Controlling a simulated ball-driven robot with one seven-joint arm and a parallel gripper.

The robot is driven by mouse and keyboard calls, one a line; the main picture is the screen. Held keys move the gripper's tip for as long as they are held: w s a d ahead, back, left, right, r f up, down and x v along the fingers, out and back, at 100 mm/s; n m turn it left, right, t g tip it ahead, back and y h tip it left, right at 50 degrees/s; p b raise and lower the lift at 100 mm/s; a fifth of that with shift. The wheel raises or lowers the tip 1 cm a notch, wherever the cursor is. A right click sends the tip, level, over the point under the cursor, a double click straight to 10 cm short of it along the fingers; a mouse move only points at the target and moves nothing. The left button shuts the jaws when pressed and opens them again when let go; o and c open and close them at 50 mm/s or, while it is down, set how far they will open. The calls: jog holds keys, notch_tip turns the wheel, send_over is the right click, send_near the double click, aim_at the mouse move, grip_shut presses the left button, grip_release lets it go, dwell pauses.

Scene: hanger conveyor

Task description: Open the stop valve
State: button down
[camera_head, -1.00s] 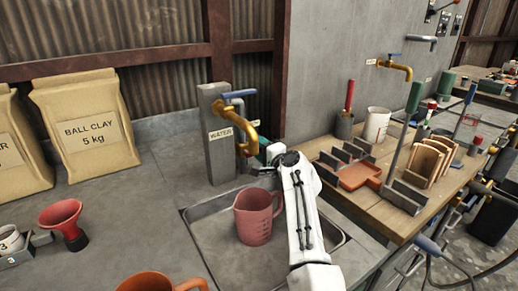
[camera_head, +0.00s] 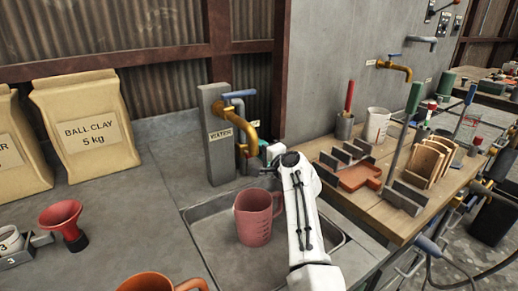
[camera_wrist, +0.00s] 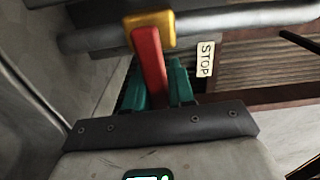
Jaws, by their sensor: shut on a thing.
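The stop valve shows in the wrist view as a red lever (camera_wrist: 150,64) with a yellow hub (camera_wrist: 150,24) on a grey pipe (camera_wrist: 95,40). In the head view my white arm (camera_head: 300,205) reaches over the sink to behind the brass tap. The stop valve is hidden there and most of my gripper is too.
A brass water tap (camera_head: 250,130) on a grey post (camera_head: 218,150) stands left of my wrist. A pink jug (camera_head: 254,220) sits in the sink (camera_head: 208,252), close to my arm. A wooden bench (camera_head: 345,195) with racks and tools is at the right.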

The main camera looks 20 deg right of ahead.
jog(key=shift+s+a+r+n+b, duration=0.1)
jog(key=shift+r+n+b, duration=0.25)
jog(key=shift+n+b, duration=0.45)
jog(key=shift+w+a+r+n+b, duration=0.15)
jog(key=shift+r+n+b, duration=0.25)
jog(key=shift+n, duration=0.8)
jog(key=shift+s+a+r+n+b, duration=0.15)
jog(key=shift+r+n+b, duration=0.1)
jog(key=shift+n+b, duration=0.6)
jog(key=shift+n, duration=0.25)
jog(key=c, duration=1)
grip_release()
jog(key=shift+r, duration=0.1)
jog(key=shift+c, duration=0.2)
jog(key=shift+p, duration=0.3)
